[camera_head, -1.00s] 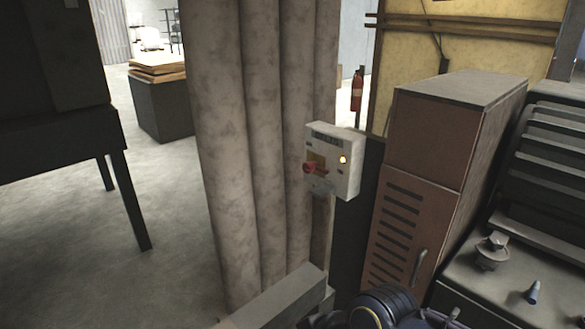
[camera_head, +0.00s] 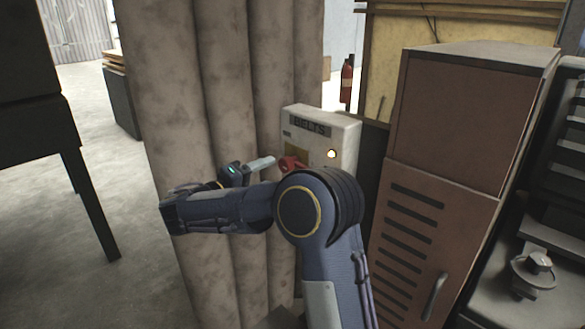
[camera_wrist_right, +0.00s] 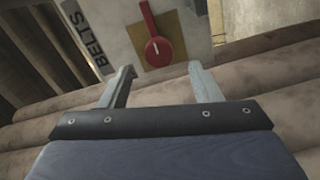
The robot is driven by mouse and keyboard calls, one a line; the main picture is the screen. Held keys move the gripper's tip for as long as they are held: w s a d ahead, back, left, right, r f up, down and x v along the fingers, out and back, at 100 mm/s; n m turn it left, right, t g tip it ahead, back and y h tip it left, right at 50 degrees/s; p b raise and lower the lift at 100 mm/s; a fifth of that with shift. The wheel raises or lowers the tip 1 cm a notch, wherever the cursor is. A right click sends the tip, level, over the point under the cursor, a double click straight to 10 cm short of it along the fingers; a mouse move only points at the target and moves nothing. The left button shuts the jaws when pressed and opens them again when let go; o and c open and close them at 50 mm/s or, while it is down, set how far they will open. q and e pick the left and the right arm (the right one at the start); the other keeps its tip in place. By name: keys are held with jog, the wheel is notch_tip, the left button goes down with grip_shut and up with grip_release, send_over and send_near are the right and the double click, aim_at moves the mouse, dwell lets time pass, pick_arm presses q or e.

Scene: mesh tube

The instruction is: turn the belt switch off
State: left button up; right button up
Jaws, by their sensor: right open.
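The belt switch box (camera_head: 335,130) is a pale box labelled BELTS, mounted beside the thick mottled columns, with a lit amber lamp (camera_head: 331,154). Its red rotary handle (camera_head: 292,163) sits on a yellow plate, partly hidden by my right arm in the head view. In the right wrist view the red handle (camera_wrist_right: 153,38) shows whole, lying just beyond the fingertips and between their lines. My right gripper (camera_wrist_right: 158,72) is open and empty, apart from the handle. It also shows in the head view (camera_head: 262,163), left of the handle. My left gripper is not in view.
Thick mottled columns (camera_head: 175,120) stand behind and left of my right arm. A brown cabinet (camera_head: 430,220) with slots stands close on the right. A dark table (camera_head: 60,140) is at the left, with open floor (camera_head: 120,200) between.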

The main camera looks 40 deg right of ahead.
aim_at(282, 166)
jog(key=d, duration=0.5)
jog(key=d+p, duration=0.1)
jog(key=d, duration=0.1)
jog(key=shift+w+d, duration=0.3)
jog(key=c, duration=1)
